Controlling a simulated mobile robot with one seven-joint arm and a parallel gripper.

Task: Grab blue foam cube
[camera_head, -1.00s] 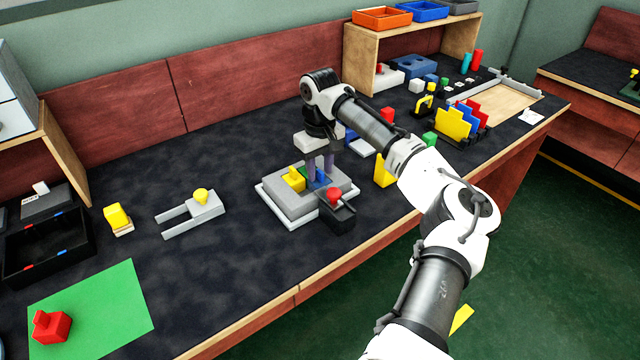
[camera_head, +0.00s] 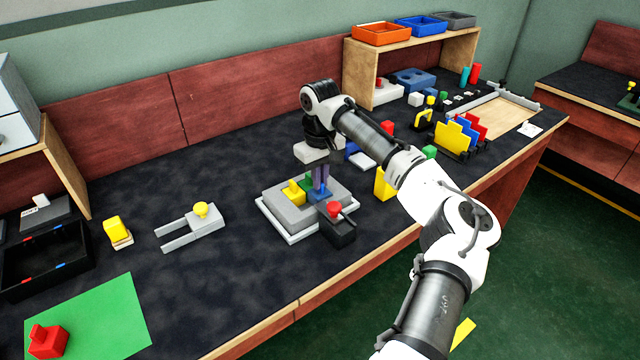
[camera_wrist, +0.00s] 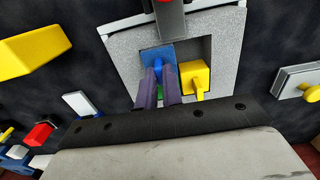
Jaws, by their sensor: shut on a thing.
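The blue foam cube (camera_head: 319,195) sits low in the recess of a grey foam tray (camera_head: 275,208), beside a yellow block (camera_head: 293,190). In the wrist view the blue cube (camera_wrist: 156,54) has a small upright grip on top. My gripper (camera_head: 320,186) points down into the tray, its purple fingers close together and shut on the blue cube. In the wrist view the gripper's fingers (camera_wrist: 161,80) hide part of the cube. The yellow block (camera_wrist: 194,76) stands just right of the fingers, and a bit of green shows between them.
A black box with a red knob (camera_head: 334,208) stands at the tray's near edge. A yellow block (camera_head: 385,185) stands to its right. A grey fork-shaped piece (camera_head: 195,226) with a yellow knob lies left. Dark bench between them is clear.

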